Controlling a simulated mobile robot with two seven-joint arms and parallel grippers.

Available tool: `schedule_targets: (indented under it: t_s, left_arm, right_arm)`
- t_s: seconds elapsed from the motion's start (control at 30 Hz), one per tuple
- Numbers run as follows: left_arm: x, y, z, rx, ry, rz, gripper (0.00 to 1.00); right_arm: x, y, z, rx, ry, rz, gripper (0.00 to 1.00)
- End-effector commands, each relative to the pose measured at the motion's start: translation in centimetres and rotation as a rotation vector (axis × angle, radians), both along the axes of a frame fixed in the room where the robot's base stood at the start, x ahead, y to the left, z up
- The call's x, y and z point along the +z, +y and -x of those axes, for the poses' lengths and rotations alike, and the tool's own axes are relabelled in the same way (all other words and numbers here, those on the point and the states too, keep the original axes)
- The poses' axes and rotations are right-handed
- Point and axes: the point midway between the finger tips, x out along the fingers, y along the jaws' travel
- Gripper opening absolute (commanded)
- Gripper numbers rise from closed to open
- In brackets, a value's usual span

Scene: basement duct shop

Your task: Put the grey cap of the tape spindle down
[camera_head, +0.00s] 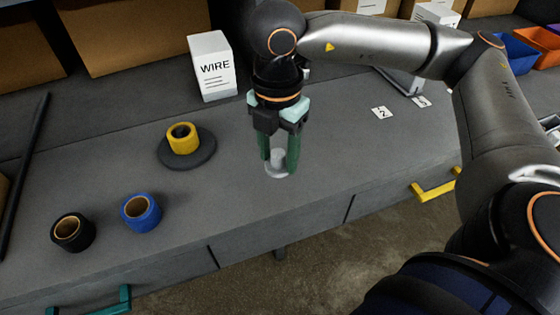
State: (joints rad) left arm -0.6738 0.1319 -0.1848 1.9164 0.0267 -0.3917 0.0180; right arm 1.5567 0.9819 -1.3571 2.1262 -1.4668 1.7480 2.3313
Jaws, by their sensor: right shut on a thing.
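My right gripper (278,158) points down over the front part of the grey bench. Its green fingers are shut on the light grey cap (277,172), which has a round flat base. The fingers hide part of the cap. I cannot tell whether its base touches the bench top. A yellow tape roll (183,137) sits on the dark round base (187,159) of the spindle, to the left of the gripper. No post shows clearly above the roll. My left gripper is not in view.
A blue tape roll (141,213) and a black one (72,232) stand on the bench (235,210) at the front left. A white WIRE box (212,67) stands behind.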

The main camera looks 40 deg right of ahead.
Motion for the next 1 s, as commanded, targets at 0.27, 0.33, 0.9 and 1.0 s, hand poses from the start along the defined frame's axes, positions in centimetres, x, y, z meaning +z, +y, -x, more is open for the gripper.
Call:
schedule_targets:
  t_s: [0.27,0.33,0.9,1.0]
  left_arm:
    - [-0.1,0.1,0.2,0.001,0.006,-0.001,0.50]
    - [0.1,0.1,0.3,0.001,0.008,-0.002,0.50]
    - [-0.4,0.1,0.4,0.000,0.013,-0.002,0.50]
    - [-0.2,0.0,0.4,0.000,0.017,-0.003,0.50]
  right_arm:
    - [-2.1,-1.2,-1.3,-0.003,0.002,0.001,0.03]
    - [-3.2,-1.3,-1.3,0.001,0.003,0.002,0.03]
    - [-5.8,-1.2,-1.3,0.001,-0.001,0.000,0.03]
    - [-5.5,-1.2,-1.3,0.001,-0.001,0.000,0.66]
